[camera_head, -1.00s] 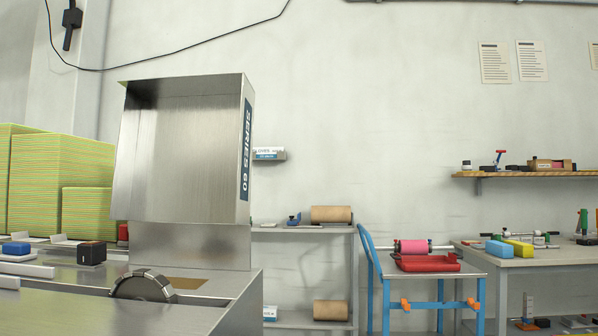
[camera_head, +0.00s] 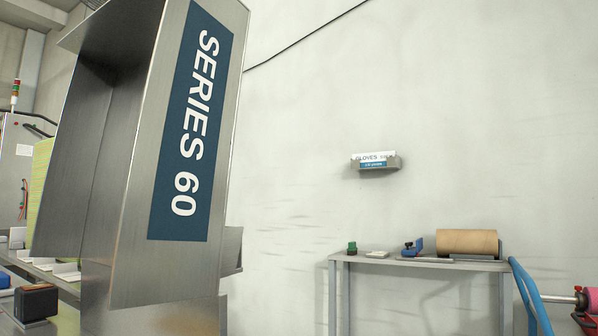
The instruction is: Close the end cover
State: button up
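The end cover (camera_head: 130,190) is a brushed steel hood with a blue "SERIES 60" label (camera_head: 188,130) on its side. It stands raised and upright at the left of the head view, close to me, with its hollow inner side facing left. Its top edge runs out of the picture. The hinge and the machine bed under it are mostly out of view. My gripper is not in view.
A grey side table (camera_head: 420,264) against the wall holds a cardboard roll (camera_head: 467,242) and small tools. A glove box (camera_head: 374,161) hangs on the wall. A dark block (camera_head: 36,302) sits at lower left.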

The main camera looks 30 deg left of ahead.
aim_at(136, 182)
jog(key=i+u, duration=0.2)
jog(key=u, duration=0.2)
jog(key=i+u, duration=0.2)
jog(key=u, duration=0.2)
jog(key=i+l+u, duration=0.15)
jog(key=u, duration=0.25)
jog(key=i+l+u, duration=0.2)
jog(key=u, duration=0.2)
jog(key=i+l+u, duration=0.2)
jog(key=u, duration=0.2)
jog(key=i+u, duration=0.15)
jog(key=u, duration=0.35)
jog(key=i+l+u, duration=0.1)
jog(key=u, duration=0.4)
jog(key=i+l+u, duration=0.1)
jog(key=u, duration=0.4)
jog(key=i+l+u, duration=0.1)
jog(key=l+u, duration=0.2)
jog(key=u, duration=0.2)
